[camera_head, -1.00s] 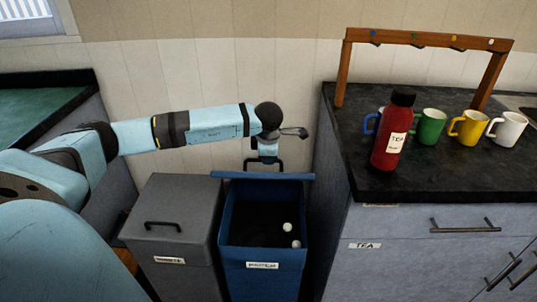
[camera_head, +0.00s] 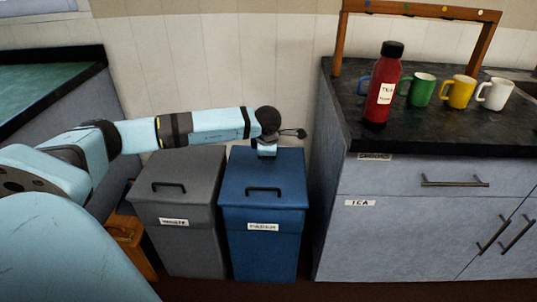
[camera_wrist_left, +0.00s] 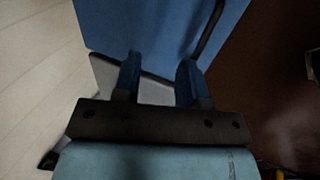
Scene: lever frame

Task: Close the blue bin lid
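The blue bin (camera_head: 265,247) stands on the floor between the grey bin and the counter. Its blue lid (camera_head: 288,171) lies down over the opening and looks shut. The lid carries a black bar handle (camera_head: 263,190). My left arm reaches in over the back of the lid. My left gripper's fingers (camera_wrist_left: 157,65) are apart in the left wrist view, with nothing held between them. The blue lid also fills the top of that view (camera_wrist_left: 150,25), with the dark handle (camera_wrist_left: 210,32) right of the fingers. In the head view the fingertips are hidden. My right gripper is out of view.
A grey bin (camera_head: 180,235) with a shut lid stands left of the blue bin. A counter (camera_head: 440,140) on the right holds a red bottle (camera_head: 382,88), a green mug (camera_head: 421,91), other mugs and a wooden rack. A wooden box (camera_head: 128,235) sits at lower left.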

